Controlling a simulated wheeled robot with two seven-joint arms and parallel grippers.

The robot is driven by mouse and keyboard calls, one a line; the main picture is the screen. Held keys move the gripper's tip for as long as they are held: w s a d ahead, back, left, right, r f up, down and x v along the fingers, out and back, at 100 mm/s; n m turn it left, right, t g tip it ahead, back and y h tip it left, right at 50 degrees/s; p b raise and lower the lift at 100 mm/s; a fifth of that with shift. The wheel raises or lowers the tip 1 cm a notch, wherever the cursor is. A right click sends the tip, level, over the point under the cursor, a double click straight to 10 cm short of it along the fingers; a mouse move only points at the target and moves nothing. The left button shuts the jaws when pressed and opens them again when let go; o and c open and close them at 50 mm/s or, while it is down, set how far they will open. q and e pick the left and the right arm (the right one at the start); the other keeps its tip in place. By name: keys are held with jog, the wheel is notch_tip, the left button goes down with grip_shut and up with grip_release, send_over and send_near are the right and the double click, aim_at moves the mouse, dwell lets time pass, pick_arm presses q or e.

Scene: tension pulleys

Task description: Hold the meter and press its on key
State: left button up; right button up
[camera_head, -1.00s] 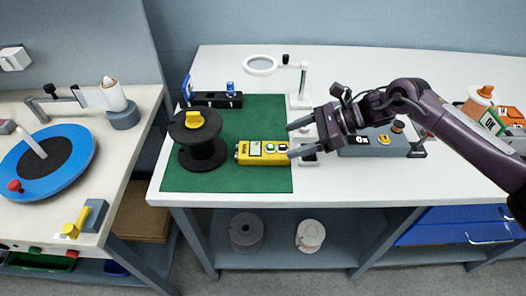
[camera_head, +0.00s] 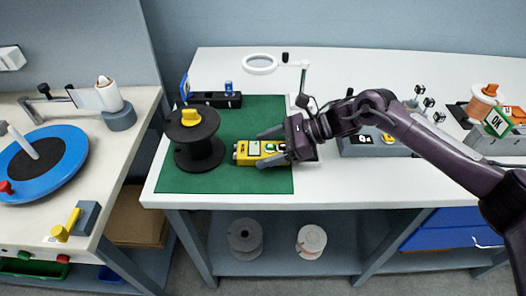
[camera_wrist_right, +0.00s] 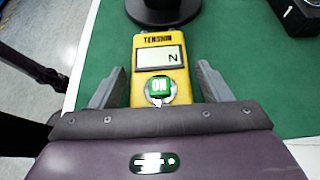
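The yellow tension meter (camera_head: 250,152) lies on the green mat (camera_head: 220,184). In the right wrist view the meter (camera_wrist_right: 148,41) shows the word TENSION, a screen (camera_wrist_right: 159,57) reading N and a green ON key (camera_wrist_right: 159,86). My right gripper (camera_head: 261,148) is open, with one finger on each side of the meter. In the wrist view the right gripper's fingers (camera_wrist_right: 157,84) stand apart from the meter's sides, with gaps visible. The meter's near end is hidden behind the gripper body. My left gripper is not in view.
A black spool (camera_head: 201,155) with a yellow knob stands just left of the meter. A magnifier on a stand (camera_head: 304,80) and a black fixture (camera_head: 216,100) are behind. A grey box (camera_head: 365,145) sits under my right arm. The mat's front is clear.

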jog(key=c, duration=0.6)
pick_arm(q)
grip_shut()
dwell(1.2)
